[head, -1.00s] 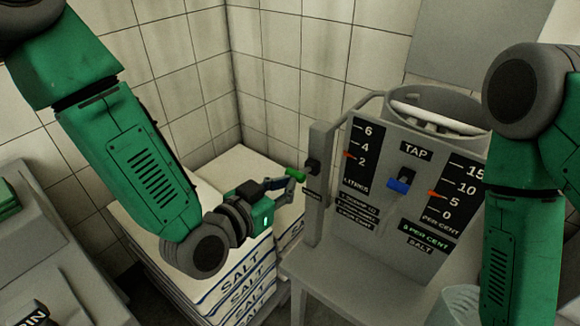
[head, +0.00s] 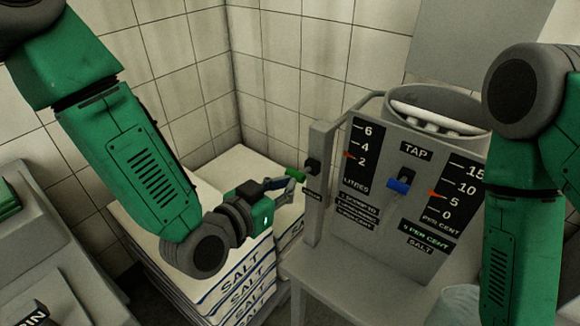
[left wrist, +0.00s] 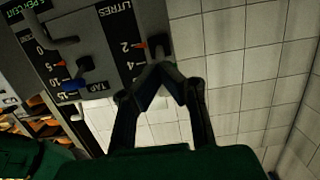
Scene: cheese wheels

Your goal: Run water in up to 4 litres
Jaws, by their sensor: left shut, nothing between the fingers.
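The grey brine tank (head: 345,225) stands on a grey stand. Its litres scale (head: 360,155) has an orange pointer (head: 349,155) close to the 2 mark, below 4. The tap lever (head: 398,186) with a blue end is on the front under the TAP label. A green-ended black lever (head: 296,174) sticks out at the tank's left side. My left gripper (head: 289,183) is shut and empty, with its tips close by the green end; I cannot tell whether they touch. In the left wrist view its fingertips (left wrist: 160,72) meet just below a black part (left wrist: 160,46). My right gripper is out of view.
A per cent scale (head: 450,192) has its orange pointer near 5. Stacked salt sacks (head: 245,275) lie under my left forearm. A pale container (head: 461,303) is at the lower right. Grey equipment (head: 50,255) stands at the left. Tiled walls close off the back.

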